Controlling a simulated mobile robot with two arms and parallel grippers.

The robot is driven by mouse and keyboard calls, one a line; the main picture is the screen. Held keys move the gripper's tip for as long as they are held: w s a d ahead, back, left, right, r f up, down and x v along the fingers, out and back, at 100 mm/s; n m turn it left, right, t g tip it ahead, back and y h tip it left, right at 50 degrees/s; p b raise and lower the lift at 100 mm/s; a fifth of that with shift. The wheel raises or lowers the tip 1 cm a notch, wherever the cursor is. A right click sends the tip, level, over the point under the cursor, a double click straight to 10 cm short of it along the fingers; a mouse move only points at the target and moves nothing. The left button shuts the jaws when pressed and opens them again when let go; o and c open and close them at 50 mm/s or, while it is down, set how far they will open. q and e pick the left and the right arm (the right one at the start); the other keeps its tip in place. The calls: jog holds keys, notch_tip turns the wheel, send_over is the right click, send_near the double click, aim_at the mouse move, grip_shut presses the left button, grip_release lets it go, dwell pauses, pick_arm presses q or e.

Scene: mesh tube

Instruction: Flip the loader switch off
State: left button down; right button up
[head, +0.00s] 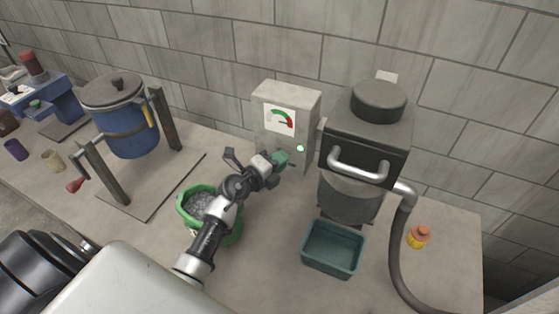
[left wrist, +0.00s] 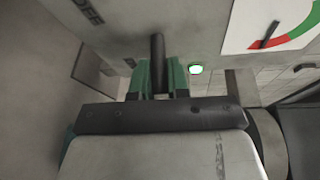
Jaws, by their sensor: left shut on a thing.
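The grey control box (head: 267,139) stands against the wall, with a red and green gauge (head: 279,121) and a small lit green lamp (head: 300,148) on its front. The lamp also shows in the left wrist view (left wrist: 196,70). The dark switch lever (left wrist: 157,48) sticks out from the box face, with part of an "OFF" label (left wrist: 88,12) to its upper left. My left gripper (head: 287,161) is at the box's lower front, its green fingertips shut on the lever. My right gripper is not in view.
A grey hopper machine (head: 349,207) with a hose (head: 396,245) stands right of the box, above a teal bin (head: 331,266). A green bucket of grey pellets (head: 184,207) is below my left arm. A blue drum (head: 135,142) on a stand is at left.

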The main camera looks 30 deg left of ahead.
pick_arm(q)
jog(key=shift+a+f+h, duration=0.1)
jog(key=shift+h, duration=0.2)
jog(key=shift+s+a+f+m+g+h+b, duration=0.1)
jog(key=shift+a+m+g+h+b, duration=0.1)
jog(key=shift+m+h+b, duration=0.3)
jog(key=shift+a+f+m+g+h+b, duration=0.1)
jog(key=shift+m+g+h+b, duration=0.15)
jog(key=shift+h+b, duration=0.3)
jog(key=shift+a+r+m+g+h+b, duration=0.1)
jog(key=shift+a+m+g+h+b, duration=0.35)
jog(key=shift+m+g+h+b, duration=1.3)
jog(key=shift+a+r+m+g+h+b, duration=0.1)
jog(key=shift+a+m+g+h+b, duration=0.65)
jog(key=shift+b, duration=1.8)
jog(key=shift+a+m+g+h+b, duration=0.2)
jog(key=shift+m+g+h+b, duration=1.3)
jog(key=shift+b, duration=0.65)
jog(key=c, duration=1.1)
grip_release()
